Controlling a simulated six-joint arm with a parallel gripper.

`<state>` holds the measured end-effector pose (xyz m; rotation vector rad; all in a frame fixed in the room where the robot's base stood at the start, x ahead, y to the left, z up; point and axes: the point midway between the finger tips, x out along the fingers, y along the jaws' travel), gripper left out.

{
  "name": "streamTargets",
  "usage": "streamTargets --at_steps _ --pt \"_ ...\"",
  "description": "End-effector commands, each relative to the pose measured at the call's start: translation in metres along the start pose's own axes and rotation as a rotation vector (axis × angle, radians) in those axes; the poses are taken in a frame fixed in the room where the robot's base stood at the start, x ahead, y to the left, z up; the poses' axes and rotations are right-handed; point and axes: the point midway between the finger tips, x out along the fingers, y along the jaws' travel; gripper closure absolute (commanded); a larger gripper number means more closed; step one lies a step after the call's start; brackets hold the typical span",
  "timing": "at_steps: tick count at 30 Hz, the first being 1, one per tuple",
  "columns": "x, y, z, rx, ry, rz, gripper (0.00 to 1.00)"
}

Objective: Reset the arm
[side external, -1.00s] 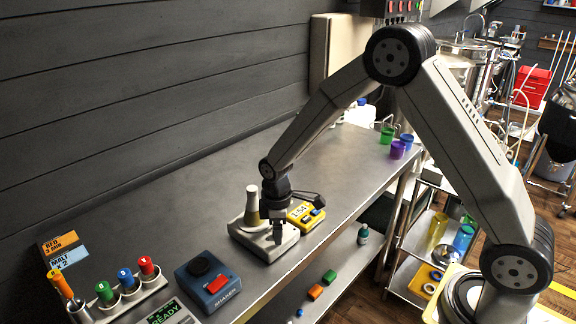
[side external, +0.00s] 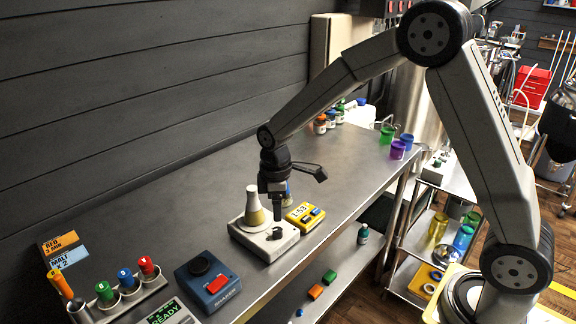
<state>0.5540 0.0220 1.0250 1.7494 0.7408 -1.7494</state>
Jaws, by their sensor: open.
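My gripper (side external: 277,207) points down above the right part of the white stirrer plate (side external: 268,243), just right of a cream-coloured flask (side external: 254,208) that stands upright on the plate. The jaws are open, and I see nothing between them. A small gap seems to lie between the fingertips and the plate.
A blue shaker (side external: 208,282) with a red button and a rack of capped tubes (side external: 118,296) stand at the front left. Green (side external: 387,136) and purple (side external: 398,149) beakers stand near the bench's far right edge. Mid-bench behind the arm is clear.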

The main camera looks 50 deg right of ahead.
Motion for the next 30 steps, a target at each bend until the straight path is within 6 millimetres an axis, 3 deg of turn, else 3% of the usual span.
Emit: streamTargets --at_steps 18,23,30 --pt "-0.006 -0.004 0.006 0.035 0.009 0.008 0.28" --pt "-0.009 -0.014 0.02 0.127 0.028 0.024 0.28" --pt "-0.014 -0.042 0.057 0.36 0.087 0.059 0.28"
